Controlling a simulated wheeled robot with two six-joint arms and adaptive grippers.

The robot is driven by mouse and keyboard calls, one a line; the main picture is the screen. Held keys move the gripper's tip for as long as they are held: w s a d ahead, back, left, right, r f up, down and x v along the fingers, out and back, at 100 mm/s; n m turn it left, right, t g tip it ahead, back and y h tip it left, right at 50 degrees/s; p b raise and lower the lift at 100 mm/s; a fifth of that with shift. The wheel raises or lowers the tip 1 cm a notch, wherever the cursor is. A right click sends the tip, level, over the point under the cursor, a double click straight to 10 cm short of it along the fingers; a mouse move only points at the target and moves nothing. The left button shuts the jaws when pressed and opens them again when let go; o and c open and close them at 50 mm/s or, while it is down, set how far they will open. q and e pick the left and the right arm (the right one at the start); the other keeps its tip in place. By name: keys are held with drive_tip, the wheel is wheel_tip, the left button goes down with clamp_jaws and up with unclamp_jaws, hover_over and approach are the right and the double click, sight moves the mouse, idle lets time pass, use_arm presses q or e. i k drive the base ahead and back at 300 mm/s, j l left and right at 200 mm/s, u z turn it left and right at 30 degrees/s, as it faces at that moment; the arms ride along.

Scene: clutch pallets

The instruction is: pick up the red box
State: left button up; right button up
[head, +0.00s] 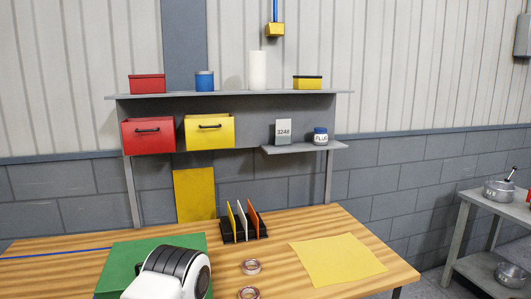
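A red box (147,84) with a lid stands upright at the left end of the top grey shelf (228,95). Its front and lid show clearly, and nothing covers it. A larger red drawer-like bin (148,136) with a dark handle hangs just below that shelf.
The top shelf also holds a blue can (204,81), a white cylinder (257,71) and a yellow box (307,82). A yellow bin (209,131) hangs beside the red one. On the wooden table (335,218) are a partly covered green mat (118,262), a divider rack (242,237) and a yellow sheet (338,259).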

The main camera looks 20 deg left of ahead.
sight(142, 84)
drive_tip(key=i+l, duration=0.15)
drive_tip(key=i+l+u, duration=0.15)
drive_tip(key=l+u, duration=0.2)
drive_tip(key=i+l+u, duration=0.15)
drive_tip(key=l+u, duration=0.2)
drive_tip(key=i+l+u, duration=0.1)
drive_tip(key=l+u, duration=0.6)
